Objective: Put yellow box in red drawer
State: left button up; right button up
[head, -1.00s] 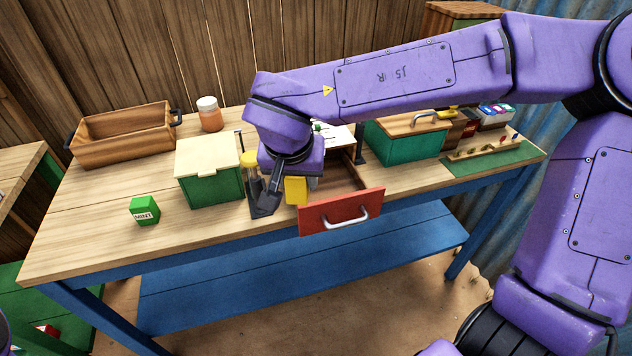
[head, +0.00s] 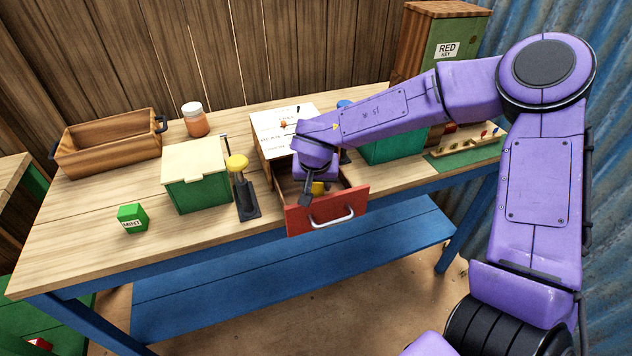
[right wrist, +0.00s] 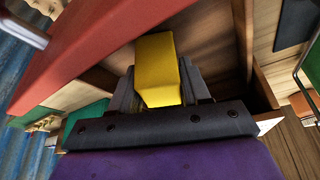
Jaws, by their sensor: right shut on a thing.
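The red drawer (head: 327,211) is pulled open at the front of the workbench, under a white-topped cabinet. The yellow box (head: 317,188) is at the drawer's opening, partly hidden by my right gripper (head: 311,193). In the right wrist view the yellow box (right wrist: 159,70) sits between both fingers of my right gripper (right wrist: 159,88), which is shut on it. The drawer's red front (right wrist: 95,50) and wooden inside surround the box in that view. I cannot tell whether the box touches the drawer floor. My left gripper is not in view.
Left of the drawer stand a black stand with a yellow knob (head: 240,185), a green box with a cream lid (head: 195,175) and a green mint box (head: 132,218). A wooden tray (head: 108,147) and a jar (head: 195,119) are behind. A green chest (head: 390,150) is to the right.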

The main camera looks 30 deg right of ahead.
jog(key=shift+f, duration=0.1)
jog(key=o, duration=1.1)
jog(key=p+v, duration=0.1)
jog(key=v, duration=1.1)
